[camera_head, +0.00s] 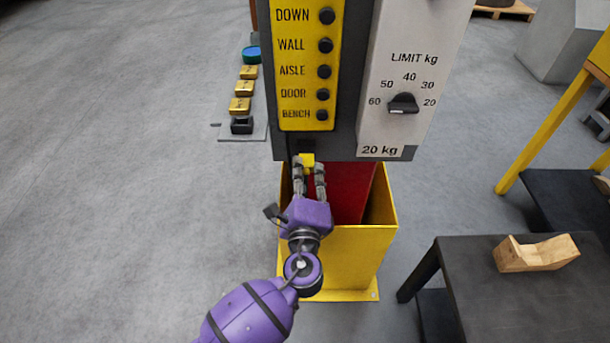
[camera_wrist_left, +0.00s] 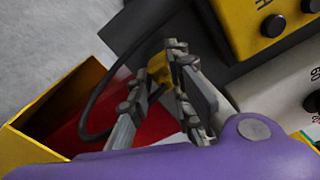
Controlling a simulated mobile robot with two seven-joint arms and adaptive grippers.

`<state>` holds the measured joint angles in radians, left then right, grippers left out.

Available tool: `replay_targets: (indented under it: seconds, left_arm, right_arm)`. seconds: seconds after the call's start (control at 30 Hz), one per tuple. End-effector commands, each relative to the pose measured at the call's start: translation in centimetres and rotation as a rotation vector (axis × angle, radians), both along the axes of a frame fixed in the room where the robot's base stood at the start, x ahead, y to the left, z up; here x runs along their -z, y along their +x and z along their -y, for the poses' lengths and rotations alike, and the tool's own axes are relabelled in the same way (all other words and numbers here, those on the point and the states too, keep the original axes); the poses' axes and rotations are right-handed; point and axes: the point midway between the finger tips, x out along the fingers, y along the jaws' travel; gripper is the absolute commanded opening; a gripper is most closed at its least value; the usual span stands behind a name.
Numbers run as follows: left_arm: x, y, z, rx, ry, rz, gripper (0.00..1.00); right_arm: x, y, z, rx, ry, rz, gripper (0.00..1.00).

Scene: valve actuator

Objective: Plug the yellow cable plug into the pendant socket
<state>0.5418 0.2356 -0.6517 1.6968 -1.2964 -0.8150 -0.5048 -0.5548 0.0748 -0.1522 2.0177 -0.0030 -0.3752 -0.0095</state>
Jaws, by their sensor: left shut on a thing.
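The yellow cable plug (camera_head: 307,160) is between the fingertips of my left gripper (camera_head: 309,172), which is shut on it. In the left wrist view the plug (camera_wrist_left: 160,70) shows between the fingers of the left gripper (camera_wrist_left: 164,78), with a black cable (camera_wrist_left: 100,99) curving away from it. The plug is just under the lower edge of the yellow button pendant (camera_head: 310,122). A small dark socket (camera_head: 306,145) sits on the panel's dark lower edge, right above the plug. I cannot tell whether plug and socket touch. My right gripper is not in view.
A yellow open-topped box (camera_head: 345,262) stands around a red column (camera_head: 348,190) below the panel. A white limit panel (camera_head: 415,70) with a black knob is to the right. A dark table (camera_head: 525,305) with a wooden block (camera_head: 536,253) stands at lower right.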

Motion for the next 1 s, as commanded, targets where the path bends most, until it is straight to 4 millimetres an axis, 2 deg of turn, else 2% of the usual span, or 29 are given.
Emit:
replay_targets:
  seconds: [0.87,0.9,1.0]
  left_arm:
    - [0.0,1.8,0.0,0.0,-0.001,0.0,0.0]
    - [0.0,1.8,0.0,0.0,-0.001,0.0,0.24]
    - [0.0,1.7,0.0,0.0,-0.001,0.0,0.37]
  right_arm:
    - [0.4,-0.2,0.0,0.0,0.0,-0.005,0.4]
    - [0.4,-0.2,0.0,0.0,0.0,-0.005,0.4]
    - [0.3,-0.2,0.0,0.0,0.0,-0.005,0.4]
